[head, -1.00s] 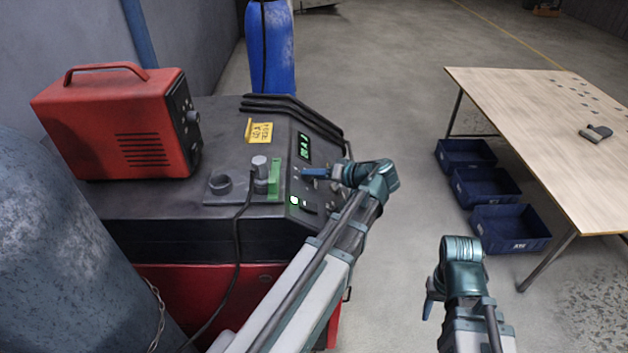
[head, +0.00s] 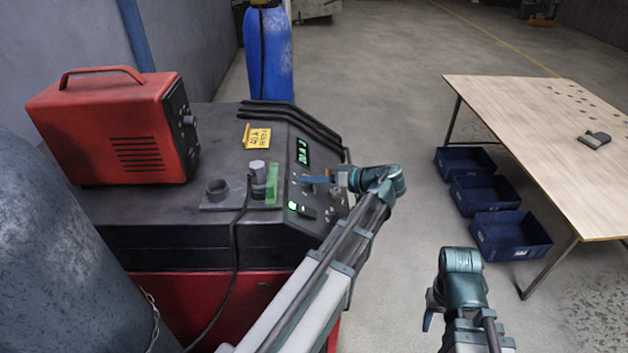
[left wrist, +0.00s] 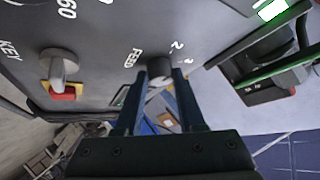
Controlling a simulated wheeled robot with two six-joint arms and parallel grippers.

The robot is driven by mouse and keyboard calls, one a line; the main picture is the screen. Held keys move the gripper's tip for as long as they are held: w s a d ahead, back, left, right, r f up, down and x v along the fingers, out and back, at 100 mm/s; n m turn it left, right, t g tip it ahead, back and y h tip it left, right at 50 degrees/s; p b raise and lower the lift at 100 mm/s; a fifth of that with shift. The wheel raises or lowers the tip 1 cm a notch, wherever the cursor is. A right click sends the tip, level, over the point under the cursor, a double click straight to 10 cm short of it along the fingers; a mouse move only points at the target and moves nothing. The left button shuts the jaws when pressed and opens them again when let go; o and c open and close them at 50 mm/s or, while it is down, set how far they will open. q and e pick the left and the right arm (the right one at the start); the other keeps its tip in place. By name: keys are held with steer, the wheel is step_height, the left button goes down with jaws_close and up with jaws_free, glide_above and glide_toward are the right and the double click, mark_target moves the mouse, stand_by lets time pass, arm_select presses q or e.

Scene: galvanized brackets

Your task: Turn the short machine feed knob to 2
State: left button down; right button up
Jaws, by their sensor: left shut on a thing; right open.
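The machine (head: 130,240) has a dark top, a red lower body and a sloping front panel (head: 318,172). My left gripper (head: 312,179) is at this panel. In the left wrist view, its two fingers (left wrist: 160,88) are shut around the sides of the grey feed knob (left wrist: 160,69), beside the word FEED. A 2 and another small mark stand to the knob's upper right. I cannot tell where the knob points. In the head view the gripper hides the knob. My right gripper (head: 428,318) is open and empty, over the floor right of the machine.
A key switch (left wrist: 62,72) with a red and yellow base sits left of the feed knob. A green-lit switch (left wrist: 270,10) is at the right. A red box (head: 110,130) stands on the machine. Blue bins (head: 510,250) and a table (head: 540,130) are at the right.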

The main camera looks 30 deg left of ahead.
arm_select(q)
steer(key=c, duration=0.5)
jaws_free()
steer(key=shift+p+v, duration=2.55)
steer(key=shift+v, duration=4.3)
steer(key=shift+d, duration=0.1)
